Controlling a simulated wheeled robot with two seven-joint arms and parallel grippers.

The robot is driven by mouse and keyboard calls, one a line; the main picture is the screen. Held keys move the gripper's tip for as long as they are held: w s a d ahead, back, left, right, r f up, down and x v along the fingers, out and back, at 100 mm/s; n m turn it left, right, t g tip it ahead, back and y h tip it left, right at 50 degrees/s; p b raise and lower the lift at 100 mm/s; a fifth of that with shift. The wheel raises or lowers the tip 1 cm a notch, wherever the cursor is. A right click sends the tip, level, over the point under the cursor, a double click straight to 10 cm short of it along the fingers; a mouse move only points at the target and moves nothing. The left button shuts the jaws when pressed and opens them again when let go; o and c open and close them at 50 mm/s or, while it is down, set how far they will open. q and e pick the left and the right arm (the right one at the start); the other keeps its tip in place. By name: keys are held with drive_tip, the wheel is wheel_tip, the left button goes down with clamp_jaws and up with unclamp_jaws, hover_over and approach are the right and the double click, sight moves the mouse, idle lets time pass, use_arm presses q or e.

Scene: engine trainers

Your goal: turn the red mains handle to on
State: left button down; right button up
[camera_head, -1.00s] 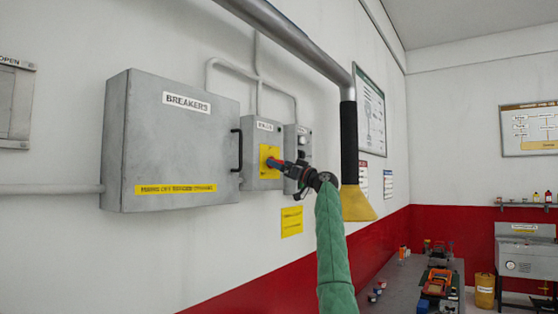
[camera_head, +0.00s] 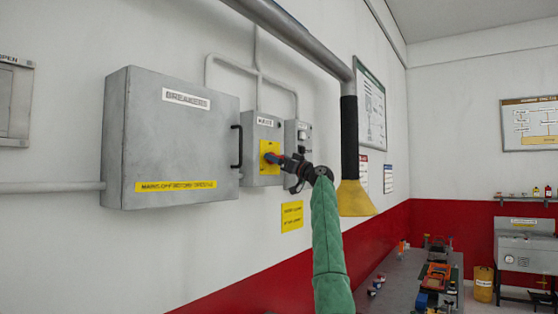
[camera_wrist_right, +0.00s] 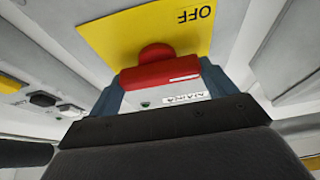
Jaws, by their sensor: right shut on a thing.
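The red mains handle (camera_wrist_right: 160,75) sits on a yellow plate (camera_wrist_right: 140,32) marked OFF, upside down in the right wrist view. In the head view the yellow plate (camera_head: 266,148) is on the front of the grey mains box (camera_head: 262,130). My right gripper (camera_wrist_right: 163,82) is shut on the handle, one blue-grey finger on each side of its bar. In the head view the right gripper (camera_head: 280,159) reaches the plate from the right and hides most of the handle. My left gripper is not in view.
A large grey breakers cabinet (camera_head: 180,135) with a black pull handle (camera_head: 236,148) is left of the mains box. A smaller grey box (camera_head: 298,140) is on its right. A hanging pipe with a yellow hood (camera_head: 354,200) is close to my right arm.

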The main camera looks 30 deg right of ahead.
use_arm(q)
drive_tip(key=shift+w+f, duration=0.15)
use_arm(e)
drive_tip(key=shift+m, duration=0.4)
use_arm(q)
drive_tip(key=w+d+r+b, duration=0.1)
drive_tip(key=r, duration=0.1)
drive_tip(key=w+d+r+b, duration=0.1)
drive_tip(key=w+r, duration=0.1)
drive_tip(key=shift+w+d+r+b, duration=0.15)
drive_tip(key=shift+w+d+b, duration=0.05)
drive_tip(key=shift+b, duration=0.15)
use_arm(e)
drive_tip(key=m+g+h, duration=0.1)
drive_tip(key=m+h, duration=0.1)
drive_tip(key=m, duration=0.5)
drive_tip(key=m+g+h, duration=0.1)
drive_tip(key=m+h, duration=0.2)
drive_tip(key=m, duration=0.4)
drive_tip(key=m+h, duration=0.3)
drive_tip(key=m, duration=0.4)
drive_tip(key=shift+r+g, duration=0.1)
drive_tip(key=shift+g, duration=0.3)
drive_tip(key=shift+m, duration=0.3)
